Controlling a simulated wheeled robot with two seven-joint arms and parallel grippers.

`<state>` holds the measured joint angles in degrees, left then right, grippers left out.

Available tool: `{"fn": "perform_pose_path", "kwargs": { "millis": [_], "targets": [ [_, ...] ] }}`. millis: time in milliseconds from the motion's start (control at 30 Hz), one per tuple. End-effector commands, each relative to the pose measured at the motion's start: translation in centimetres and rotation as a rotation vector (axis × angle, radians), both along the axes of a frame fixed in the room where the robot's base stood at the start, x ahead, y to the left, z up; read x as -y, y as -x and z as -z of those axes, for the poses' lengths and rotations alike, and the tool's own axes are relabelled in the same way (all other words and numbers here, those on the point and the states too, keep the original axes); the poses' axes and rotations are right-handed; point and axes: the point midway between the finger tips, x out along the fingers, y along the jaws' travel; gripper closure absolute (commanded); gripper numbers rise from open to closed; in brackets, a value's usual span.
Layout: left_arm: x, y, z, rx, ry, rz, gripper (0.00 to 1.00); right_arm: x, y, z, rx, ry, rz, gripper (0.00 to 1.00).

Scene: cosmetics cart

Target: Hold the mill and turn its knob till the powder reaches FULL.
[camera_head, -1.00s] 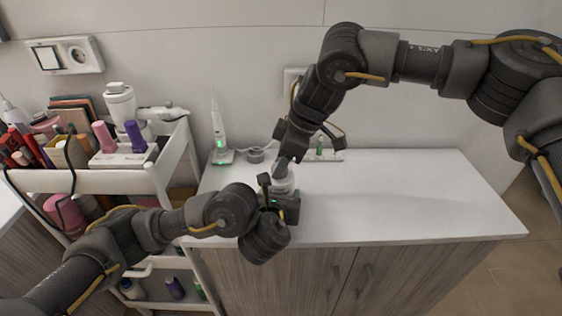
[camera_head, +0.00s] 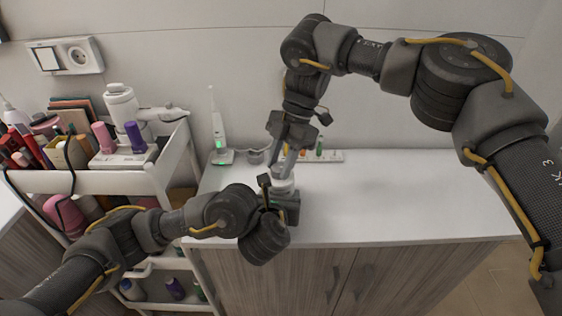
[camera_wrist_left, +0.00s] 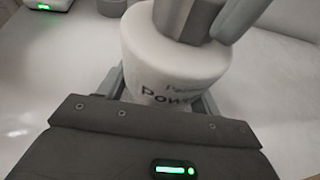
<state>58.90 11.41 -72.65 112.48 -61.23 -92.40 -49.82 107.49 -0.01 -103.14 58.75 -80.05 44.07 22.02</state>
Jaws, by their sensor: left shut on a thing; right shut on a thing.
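The mill (camera_head: 283,186) is a small white body standing on the counter, mostly hidden by my grippers. In the left wrist view the mill (camera_wrist_left: 165,60) is a white cylinder with partly hidden dark lettering, and a grey knob (camera_wrist_left: 188,18) sits on top. My left gripper (camera_head: 282,195) is shut around the mill's body from the front. My right gripper (camera_head: 285,170) comes down from above and is shut on the knob. The powder level and any FULL mark are not visible.
The white counter (camera_head: 400,195) is clear to the right. Behind the mill are a power strip (camera_head: 325,156) and an electric toothbrush (camera_head: 218,130) on its charger. A cosmetics cart (camera_head: 110,180) with several bottles stands at the left.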

Motion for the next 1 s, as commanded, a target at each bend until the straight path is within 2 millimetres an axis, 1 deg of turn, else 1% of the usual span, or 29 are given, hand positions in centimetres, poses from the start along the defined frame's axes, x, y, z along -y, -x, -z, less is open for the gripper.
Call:
{"fn": "perform_pose_path", "kwargs": {
  "millis": [300,500,700,1000],
  "targets": [
    [-0.02,-0.01,0.09,-0.001,-0.001,-0.001,0.68,-0.24,-0.02,0.12,0.002,0.001,-0.297,0.9],
    [0.0,0.0,0.06,-0.001,0.0,0.0,0.68,-0.31,-0.06,0.06,0.003,-0.007,-0.457,0.9],
    [0.05,0.02,0.04,-0.001,0.0,0.001,0.68,-0.33,-0.06,0.04,0.001,-0.012,-0.573,0.9],
    [0.08,0.04,0.02,0.0,0.001,0.002,0.68,-0.33,-0.06,0.05,-0.002,-0.014,-0.657,0.9]
  ]
}}
